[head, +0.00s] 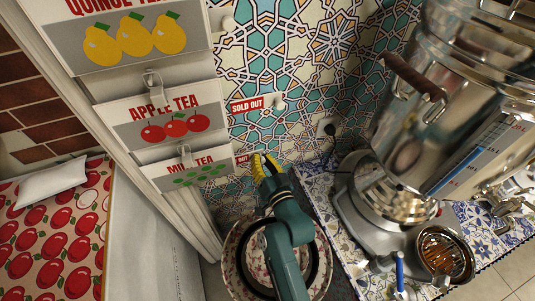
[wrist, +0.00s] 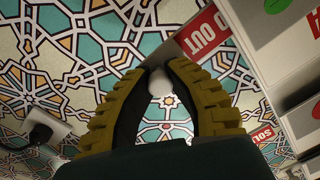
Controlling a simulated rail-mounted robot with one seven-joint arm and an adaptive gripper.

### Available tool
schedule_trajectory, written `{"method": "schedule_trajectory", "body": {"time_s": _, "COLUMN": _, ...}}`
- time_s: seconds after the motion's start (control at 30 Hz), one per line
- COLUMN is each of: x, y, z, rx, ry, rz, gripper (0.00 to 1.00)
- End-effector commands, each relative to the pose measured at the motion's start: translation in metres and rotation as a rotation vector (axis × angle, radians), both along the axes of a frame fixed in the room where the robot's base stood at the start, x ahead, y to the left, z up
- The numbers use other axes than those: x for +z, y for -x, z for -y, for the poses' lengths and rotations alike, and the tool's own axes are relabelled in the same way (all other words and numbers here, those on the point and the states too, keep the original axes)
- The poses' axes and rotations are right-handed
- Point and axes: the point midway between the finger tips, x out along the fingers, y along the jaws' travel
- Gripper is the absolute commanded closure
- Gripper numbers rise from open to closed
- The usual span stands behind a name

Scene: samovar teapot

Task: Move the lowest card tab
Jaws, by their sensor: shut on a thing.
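The lowest card tab is a red SOLD OUT strip (head: 242,158) beside the mint tea card (head: 190,172), partly hidden by my gripper. My gripper (head: 261,164) has yellow fingers and is at the strip's right end, against the tiled wall. In the wrist view, the fingers close around a white round knob (wrist: 160,84). A red SOLD OUT tab (wrist: 203,34) on a pale strip runs up to that knob.
A higher SOLD OUT tab (head: 247,104) with a white knob sits by the apple tea card (head: 165,120). The quince tea card (head: 125,40) is above. A metal samovar (head: 440,110) stands at right. A socket with a black plug (wrist: 40,133) is on the wall.

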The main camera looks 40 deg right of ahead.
Motion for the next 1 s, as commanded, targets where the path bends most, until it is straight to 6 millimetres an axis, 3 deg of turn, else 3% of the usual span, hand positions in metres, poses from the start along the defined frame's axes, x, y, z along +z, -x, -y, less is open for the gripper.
{"method": "schedule_trajectory", "body": {"time_s": 0.3, "x": 0.001, "y": 0.0, "z": -0.001, "rx": -0.002, "ry": 0.003, "rz": 0.004, "gripper": 1.0}}
{"method": "schedule_trajectory", "body": {"time_s": 0.33, "x": 0.001, "y": 0.0, "z": -0.001, "rx": -0.002, "ry": 0.003, "rz": 0.004, "gripper": 0.82}}
{"method": "schedule_trajectory", "body": {"time_s": 0.5, "x": 0.001, "y": 0.0, "z": -0.001, "rx": -0.002, "ry": 0.001, "rz": 0.003, "gripper": 0.51}}
{"method": "schedule_trajectory", "body": {"time_s": 0.83, "x": 0.0, "y": 0.002, "z": -0.002, "rx": -0.002, "ry": 0.0, "rz": 0.001, "gripper": 0.51}}
{"method": "schedule_trajectory", "body": {"time_s": 1.0, "x": -0.002, "y": 0.026, "z": -0.011, "rx": -0.002, "ry": 0.0, "rz": -0.001, "gripper": 0.51}}
